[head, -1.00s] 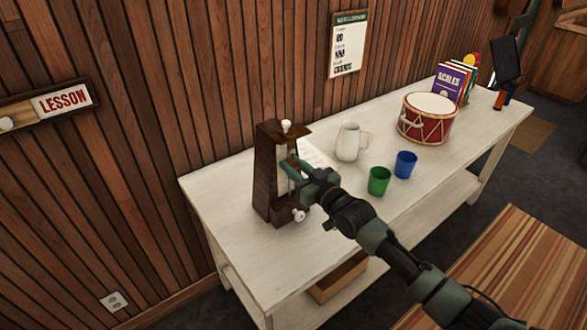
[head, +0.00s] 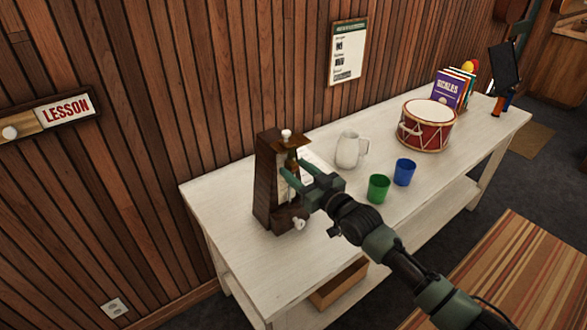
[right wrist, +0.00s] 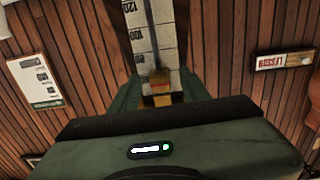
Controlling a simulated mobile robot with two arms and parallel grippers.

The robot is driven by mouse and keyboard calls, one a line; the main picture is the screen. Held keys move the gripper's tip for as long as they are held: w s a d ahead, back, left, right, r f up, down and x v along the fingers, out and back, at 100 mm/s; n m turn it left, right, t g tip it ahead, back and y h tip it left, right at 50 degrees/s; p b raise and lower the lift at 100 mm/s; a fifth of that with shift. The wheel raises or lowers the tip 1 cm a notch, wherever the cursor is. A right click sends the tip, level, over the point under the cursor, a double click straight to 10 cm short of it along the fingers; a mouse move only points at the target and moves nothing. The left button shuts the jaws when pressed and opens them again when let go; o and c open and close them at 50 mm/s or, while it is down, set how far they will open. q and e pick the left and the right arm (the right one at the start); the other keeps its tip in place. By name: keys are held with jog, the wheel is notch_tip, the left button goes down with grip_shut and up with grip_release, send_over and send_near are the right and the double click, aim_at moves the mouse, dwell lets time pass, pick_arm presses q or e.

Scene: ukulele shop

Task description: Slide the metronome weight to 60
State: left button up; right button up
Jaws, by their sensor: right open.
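The metronome (head: 264,187) is a dark wooden tapered box standing upright near the left end of the white table. Its pale scale (right wrist: 142,38) shows in the right wrist view, with 120 and 100 readable and a dark rod in front. A brass-coloured weight (right wrist: 160,77) sits on the rod below the 100 mark in that picture; its exact reading cannot be told. My right gripper (head: 288,188) is open at the metronome's front. In the right wrist view its fingers stand on both sides of the scale, and I cannot tell if they touch the weight. My left gripper is out of view.
On the table (head: 235,245), a white jug (head: 348,151), a green cup (head: 378,188), a blue cup (head: 404,172) and a red drum (head: 426,130) stand right of the metronome. The wooden wall (head: 200,90) is close behind. The table's front left is clear.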

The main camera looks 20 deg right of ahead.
jog(key=b+v, duration=0.1)
jog(key=v, duration=0.5)
jog(key=shift+s, duration=0.2)
